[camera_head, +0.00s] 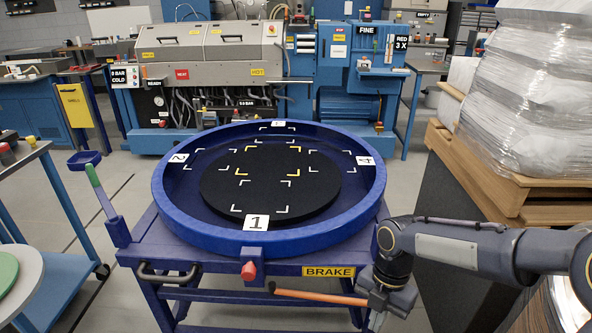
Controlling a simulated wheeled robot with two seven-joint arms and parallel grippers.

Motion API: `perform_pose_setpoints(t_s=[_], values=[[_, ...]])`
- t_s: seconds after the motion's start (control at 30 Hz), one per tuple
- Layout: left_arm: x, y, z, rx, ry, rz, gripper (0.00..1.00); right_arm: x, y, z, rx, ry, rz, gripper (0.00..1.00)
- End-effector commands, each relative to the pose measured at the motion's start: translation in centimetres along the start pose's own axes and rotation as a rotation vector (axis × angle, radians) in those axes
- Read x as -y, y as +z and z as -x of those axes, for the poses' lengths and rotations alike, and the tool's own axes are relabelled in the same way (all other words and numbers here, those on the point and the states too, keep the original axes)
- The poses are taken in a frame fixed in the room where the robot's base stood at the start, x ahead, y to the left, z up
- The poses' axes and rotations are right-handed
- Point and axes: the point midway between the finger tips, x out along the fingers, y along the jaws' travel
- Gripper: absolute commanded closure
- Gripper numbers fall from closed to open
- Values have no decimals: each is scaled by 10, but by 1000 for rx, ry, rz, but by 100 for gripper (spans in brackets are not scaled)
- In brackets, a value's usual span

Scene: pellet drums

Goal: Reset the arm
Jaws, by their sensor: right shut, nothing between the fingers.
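My right arm comes in from the right edge, dark grey and bent down at the wrist. My right gripper (378,316) is at the front right corner of the blue cart (215,262), pointing down. It is shut and empty, and its fingertips are small and partly cut off by the bottom edge. An orange bar (318,297) runs left from beside the gripper, below the yellow BRAKE label (328,271). I cannot tell whether the gripper touches the bar. My left gripper is not in view.
The cart bears a round blue tray (171,211) with a black disc (270,187), white and yellow corner marks and number cards. A red knob (249,270) is on its front. Wrapped sacks (530,95) on a pallet (500,180) stand right. A blue machine (345,75) stands behind.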

Motion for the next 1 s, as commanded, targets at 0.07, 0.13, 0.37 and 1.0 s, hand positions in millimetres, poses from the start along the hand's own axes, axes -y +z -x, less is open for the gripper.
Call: perform_pose_setpoints(t_s=[0.07, 0.13, 0.37, 1.0], values=[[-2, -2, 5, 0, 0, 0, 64, 11, -5, 17, 21, 27, -119, 100], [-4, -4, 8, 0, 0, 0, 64, 21, -10, 29, 33, 55, -245, 100], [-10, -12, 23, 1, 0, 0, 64, 67, -39, 77, 40, 221, -840, 100], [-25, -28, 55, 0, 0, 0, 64, 145, -128, 120, -652, 687, -2368, 100]])
